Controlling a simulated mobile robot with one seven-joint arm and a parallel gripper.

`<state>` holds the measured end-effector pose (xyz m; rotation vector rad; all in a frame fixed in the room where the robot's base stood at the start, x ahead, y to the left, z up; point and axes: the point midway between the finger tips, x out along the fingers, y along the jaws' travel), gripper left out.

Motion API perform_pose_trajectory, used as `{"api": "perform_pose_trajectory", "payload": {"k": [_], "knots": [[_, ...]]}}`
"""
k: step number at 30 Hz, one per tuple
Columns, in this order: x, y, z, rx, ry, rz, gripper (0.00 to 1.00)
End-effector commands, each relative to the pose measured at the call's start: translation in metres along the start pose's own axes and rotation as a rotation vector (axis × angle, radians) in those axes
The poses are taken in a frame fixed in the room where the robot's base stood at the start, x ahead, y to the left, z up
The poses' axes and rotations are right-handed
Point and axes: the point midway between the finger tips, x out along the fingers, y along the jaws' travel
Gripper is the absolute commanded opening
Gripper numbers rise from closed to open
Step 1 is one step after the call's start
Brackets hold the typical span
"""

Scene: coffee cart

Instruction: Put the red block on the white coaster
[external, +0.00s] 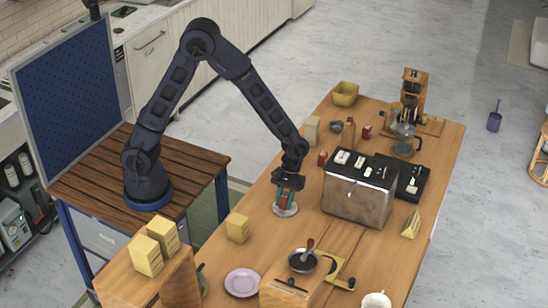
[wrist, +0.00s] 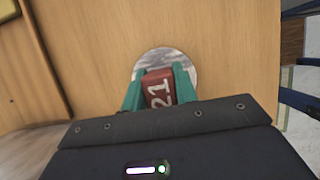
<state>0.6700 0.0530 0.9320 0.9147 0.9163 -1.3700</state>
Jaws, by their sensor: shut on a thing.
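The red block (wrist: 158,88), marked "21" in white, is between the teal fingers of my gripper (wrist: 159,88) in the wrist view. My gripper is shut on it. A round white coaster (wrist: 165,55) with a greyish pattern lies on the table just beyond and below the block. In the external view my gripper (external: 287,196) points down over the coaster (external: 285,211), with the block mostly hidden between the fingers. I cannot tell whether the block touches the coaster.
A metal toaster-like box (external: 358,195) stands close to the right of my gripper. A yellow block (external: 238,228) stands to the left. A lilac plate (external: 242,282) and a dark bowl (external: 304,261) are nearer the front. Two small red blocks (external: 322,158) (external: 367,131) stand farther back.

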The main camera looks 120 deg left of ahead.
Motion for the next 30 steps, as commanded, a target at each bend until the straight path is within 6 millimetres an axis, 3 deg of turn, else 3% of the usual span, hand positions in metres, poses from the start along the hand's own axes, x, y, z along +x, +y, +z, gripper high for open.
{"api": "perform_pose_trajectory", "payload": {"k": [3,4,7,20,30], "knots": [[0.002,0.0,-0.001,0.0,0.0,0.0,0.06],[0.003,0.0,-0.001,0.0,0.0,0.0,0.31],[0.002,0.0,-0.001,0.001,0.0,0.0,0.5],[-0.007,0.001,0.0,0.001,0.0,0.002,0.51],[-0.067,0.001,0.0,0.002,0.002,0.004,0.51]]}}
